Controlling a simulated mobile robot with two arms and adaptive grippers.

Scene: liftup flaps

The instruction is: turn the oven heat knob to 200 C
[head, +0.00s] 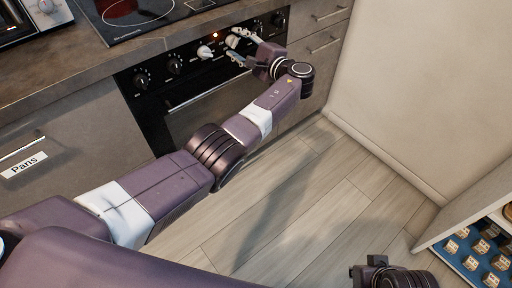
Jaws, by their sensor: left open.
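The oven's black control panel (190,62) has a row of knobs below the cooktop. One pale knob (205,52) stands out among the black ones and may be the heat knob. Its scale marks are too small to read. My left gripper (233,48) is open in front of the panel, just right of the pale knob. Its fingers are apart and point left toward the panel; I cannot tell whether they touch any knob. My right arm's wrist (385,274) shows at the bottom edge, and its fingers cannot be made out.
The oven door handle (205,84) runs below the panel. A drawer labelled Pans (24,165) is at left. The wooden floor (310,205) is clear.

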